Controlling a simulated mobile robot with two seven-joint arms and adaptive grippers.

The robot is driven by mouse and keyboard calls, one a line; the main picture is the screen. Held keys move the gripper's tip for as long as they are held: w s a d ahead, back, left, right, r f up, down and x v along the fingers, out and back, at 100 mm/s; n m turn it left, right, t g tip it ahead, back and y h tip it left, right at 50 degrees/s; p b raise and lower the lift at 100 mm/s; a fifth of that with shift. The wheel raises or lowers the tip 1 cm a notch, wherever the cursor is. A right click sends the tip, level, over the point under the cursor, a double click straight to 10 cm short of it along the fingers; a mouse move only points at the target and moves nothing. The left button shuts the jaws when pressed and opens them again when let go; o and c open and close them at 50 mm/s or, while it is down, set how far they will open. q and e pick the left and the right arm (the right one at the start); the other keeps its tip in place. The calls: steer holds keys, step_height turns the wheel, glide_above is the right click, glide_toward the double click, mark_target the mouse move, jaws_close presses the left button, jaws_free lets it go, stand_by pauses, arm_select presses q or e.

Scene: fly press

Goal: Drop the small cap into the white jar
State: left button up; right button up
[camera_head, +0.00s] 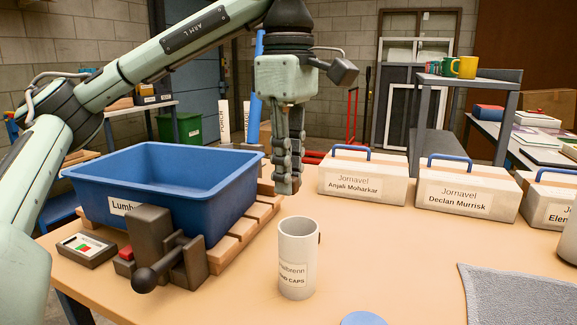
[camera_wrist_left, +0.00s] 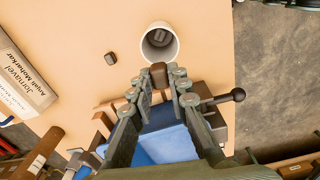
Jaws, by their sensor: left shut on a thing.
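The white jar (camera_head: 297,270) stands upright on the table, its label partly readable as "caps". In the left wrist view the jar (camera_wrist_left: 147,50) is seen from above, with something dark inside. My left gripper (camera_head: 285,188) points down above and behind the jar in the head view. In the wrist view the left gripper (camera_wrist_left: 160,82) is shut on a small brown cap (camera_wrist_left: 159,72), which appears just beside the jar's rim. Another small dark cap (camera_wrist_left: 110,58) lies on the table near the jar; only a sliver shows behind the jar in the head view. My right gripper is not in view.
A blue bin (camera_head: 120,180) sits on wooden slats at the left. A dark press-like device (camera_head: 160,245) with a ball handle stands before it. White labelled boxes (camera_head: 362,180) line the back right. A grey mat (camera_head: 520,295) lies at the front right. Table around the jar is mostly clear.

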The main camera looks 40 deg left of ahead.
arm_select(q)
steer(key=o, duration=0.8)
step_height(320, 180, up, 12)
stand_by(0.3)
